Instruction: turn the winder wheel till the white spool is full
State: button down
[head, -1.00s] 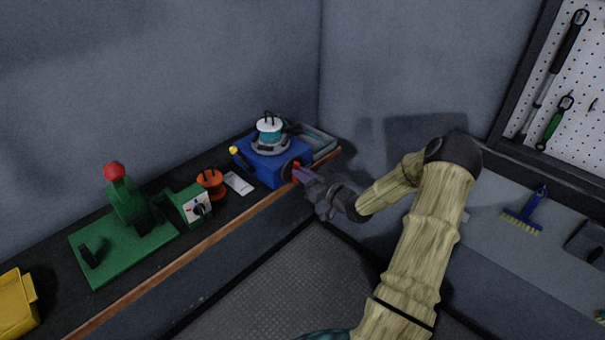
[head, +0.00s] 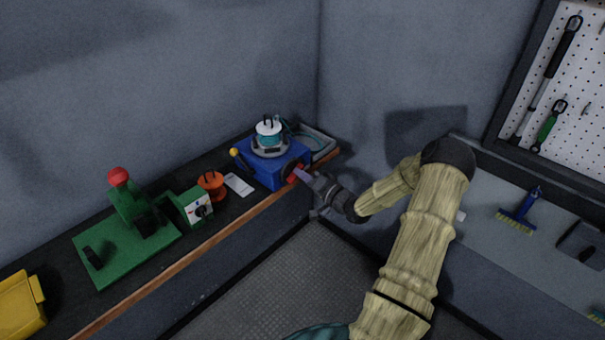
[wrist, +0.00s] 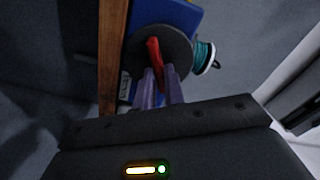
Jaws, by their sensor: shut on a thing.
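The blue winder (head: 277,165) stands at the right end of the bench. The white spool (head: 268,129) sits upright on top of it, with teal wire around its lower part; in the wrist view the spool (wrist: 206,57) shows teal wire beside the blue box. The dark round winder wheel (wrist: 165,50) is on the winder's front face, with a red handle (wrist: 153,49) across it. My gripper (wrist: 162,77) is shut on the red handle with its purple fingers. In the head view my gripper (head: 299,174) is at the winder's front, partly hiding the wheel.
An orange spool (head: 211,182) and a white card (head: 239,184) lie left of the winder. A green press with a red knob (head: 118,175) and a yellow bin (head: 20,305) stand further left. A grey tray (head: 316,142) is behind the winder.

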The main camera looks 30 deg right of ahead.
jog(key=m, duration=0.3)
jog(key=m+p, duration=0.1)
jog(key=m, duration=0.2)
jog(key=shift+d+f, duration=0.1)
jog(key=shift+f, duration=0.1)
dwell(0.4)
jog(key=c, duration=1.5)
grip_release()
jog(key=b+v, duration=0.3)
jog(key=v, duration=1.4)
jog(key=shift+s, duration=0.2)
